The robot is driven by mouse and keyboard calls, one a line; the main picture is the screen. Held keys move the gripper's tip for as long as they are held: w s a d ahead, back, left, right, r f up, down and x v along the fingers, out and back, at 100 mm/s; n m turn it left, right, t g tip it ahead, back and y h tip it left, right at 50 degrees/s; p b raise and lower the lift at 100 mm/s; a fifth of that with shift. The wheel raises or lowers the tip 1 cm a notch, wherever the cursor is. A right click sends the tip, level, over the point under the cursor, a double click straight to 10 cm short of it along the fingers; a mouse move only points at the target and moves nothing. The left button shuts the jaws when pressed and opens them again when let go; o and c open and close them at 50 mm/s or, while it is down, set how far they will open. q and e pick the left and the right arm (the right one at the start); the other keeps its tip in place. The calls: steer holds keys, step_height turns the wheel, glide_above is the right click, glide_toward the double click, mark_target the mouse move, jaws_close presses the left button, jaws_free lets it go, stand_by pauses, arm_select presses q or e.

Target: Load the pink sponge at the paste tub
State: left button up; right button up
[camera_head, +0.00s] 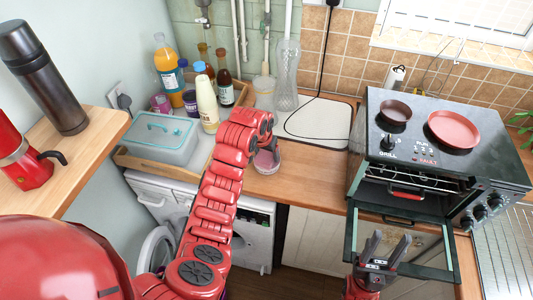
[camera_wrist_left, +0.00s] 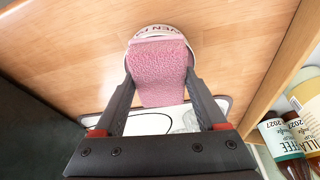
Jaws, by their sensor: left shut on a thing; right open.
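In the left wrist view, my left gripper (camera_wrist_left: 160,76) is shut on the pink sponge (camera_wrist_left: 160,72), with a finger at each side of it. The paste tub (camera_wrist_left: 158,32), round and white-rimmed with dark lettering, stands on the wooden worktop. The sponge's far end overlaps the tub's opening and hides most of it. I cannot tell whether the sponge touches the paste. In the head view, the tub area (camera_head: 267,161) shows pinkish below my left wrist, which hides the left fingers. My right gripper (camera_head: 384,247) is open and empty before the oven door.
A wooden tray (camera_head: 150,160) with several bottles and a lidded box (camera_head: 158,136) lies left of the tub. A white board (camera_head: 318,122) lies behind it. The oven (camera_head: 430,140) stands right with its door (camera_head: 405,215) open. The worktop between tub and oven is clear.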

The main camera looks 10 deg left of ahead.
mark_target(266, 154)
arm_select(q)
steer(key=shift+r, duration=1.15)
steer(key=shift+r+p, duration=0.4)
steer(key=shift+r, duration=1.9)
